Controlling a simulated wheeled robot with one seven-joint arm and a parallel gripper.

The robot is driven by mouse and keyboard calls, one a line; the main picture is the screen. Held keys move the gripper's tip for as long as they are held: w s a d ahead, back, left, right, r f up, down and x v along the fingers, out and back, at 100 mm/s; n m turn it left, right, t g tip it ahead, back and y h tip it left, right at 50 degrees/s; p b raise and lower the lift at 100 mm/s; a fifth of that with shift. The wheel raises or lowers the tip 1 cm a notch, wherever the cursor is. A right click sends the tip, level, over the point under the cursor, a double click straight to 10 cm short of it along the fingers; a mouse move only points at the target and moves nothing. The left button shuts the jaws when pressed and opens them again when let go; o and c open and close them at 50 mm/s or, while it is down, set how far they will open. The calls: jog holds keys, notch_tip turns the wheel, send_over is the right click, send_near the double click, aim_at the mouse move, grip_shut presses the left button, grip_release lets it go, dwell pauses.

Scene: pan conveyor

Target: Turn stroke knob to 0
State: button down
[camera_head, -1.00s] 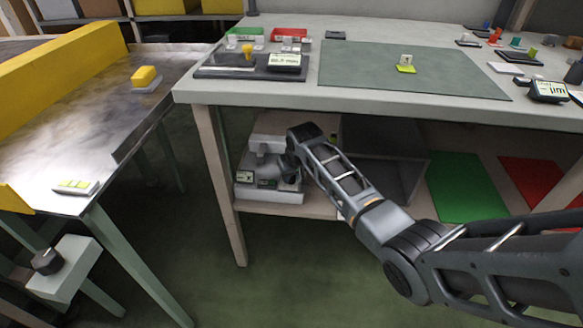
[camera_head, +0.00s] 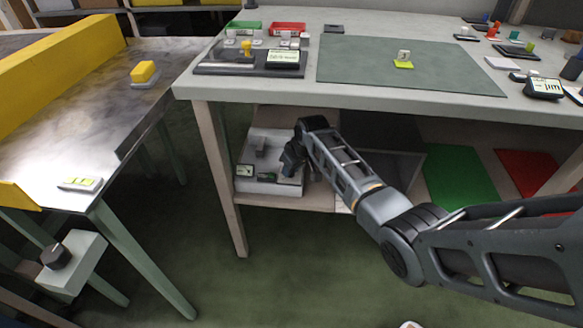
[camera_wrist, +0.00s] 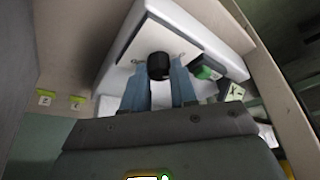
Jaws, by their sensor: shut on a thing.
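A black round knob (camera_wrist: 158,65) sits on the pale face of a device in the wrist view. My gripper (camera_wrist: 159,76) has its two blue-grey fingers on either side of the knob, shut on it. Any scale or pointer mark on the knob is too small or hidden to read. In the head view the pale device (camera_head: 256,187) stands on the lower shelf under the workbench, and my arm's end reaches to its right side. The knob and fingertips cannot be made out there. A green button (camera_wrist: 204,72) and a small display (camera_wrist: 235,92) are beside the knob.
The workbench top (camera_head: 260,88) lies above the shelf, and its front leg (camera_head: 225,190) stands left of the device. A conveyor table (camera_head: 105,125) is at left, with another dark knob (camera_head: 55,256) on a box below it. Green (camera_head: 455,178) and red (camera_head: 527,175) mats lie right.

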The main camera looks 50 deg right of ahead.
jog(key=c, duration=0.9)
grip_release()
jog(key=p+v, duration=0.2)
jog(key=v, duration=0.3)
jog(key=shift+s+r, duration=0.25)
jog(key=shift+s, duration=0.05)
jog(key=s+a+p, duration=0.1)
jog(key=s+p, duration=0.1)
jog(key=s, duration=0.9)
jog(key=shift+s+a+f+p, duration=0.15)
jog(key=shift+s+f+p, duration=0.05)
jog(key=shift+f+p, duration=0.1)
jog(key=shift+a, duration=0.1)
